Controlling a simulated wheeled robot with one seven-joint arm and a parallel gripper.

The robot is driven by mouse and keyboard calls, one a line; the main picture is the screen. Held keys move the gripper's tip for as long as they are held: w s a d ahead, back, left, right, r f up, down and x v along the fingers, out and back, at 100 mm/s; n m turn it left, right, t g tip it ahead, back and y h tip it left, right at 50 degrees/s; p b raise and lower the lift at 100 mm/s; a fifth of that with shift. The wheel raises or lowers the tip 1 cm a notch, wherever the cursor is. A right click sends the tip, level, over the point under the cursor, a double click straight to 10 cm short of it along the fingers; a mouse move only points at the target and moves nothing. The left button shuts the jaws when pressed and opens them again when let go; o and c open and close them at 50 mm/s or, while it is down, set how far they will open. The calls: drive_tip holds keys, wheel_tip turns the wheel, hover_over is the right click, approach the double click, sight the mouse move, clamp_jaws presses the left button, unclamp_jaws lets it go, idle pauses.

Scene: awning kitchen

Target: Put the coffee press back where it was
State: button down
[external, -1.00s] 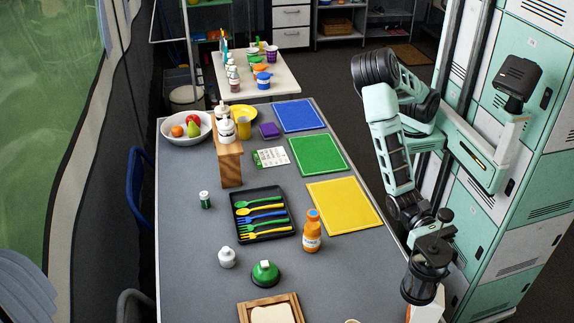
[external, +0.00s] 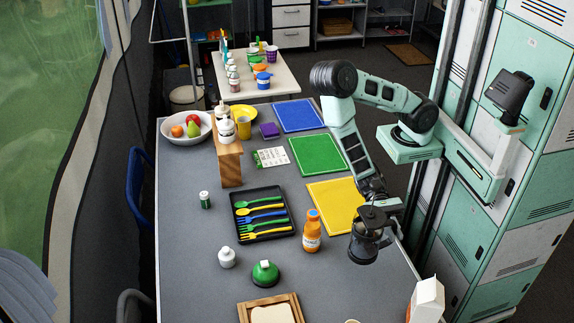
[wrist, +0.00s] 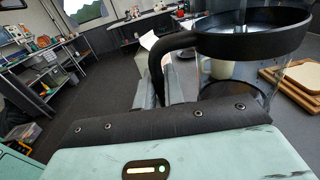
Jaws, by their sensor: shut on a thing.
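The coffee press (external: 366,244) is dark with a black rim and handle. I cannot tell whether the base of the press touches the table.
A black cutlery tray (external: 293,228), a green-topped round item (external: 265,274) and a wooden board with bread (external: 271,309) lie to the left. A white carton (external: 427,300) stands at the lower right. Green (external: 317,155) and blue (external: 298,116) mats lie farther back.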

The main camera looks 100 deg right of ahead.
drive_tip(key=f, duration=0.6)
drive_tip(key=f+b, duration=0.1)
drive_tip(key=f, duration=0.3)
drive_tip(key=shift+d, duration=0.25)
drive_tip(key=shift+f, duration=0.1)
drive_tip(key=c, duration=1.5)
unclamp_jaws()
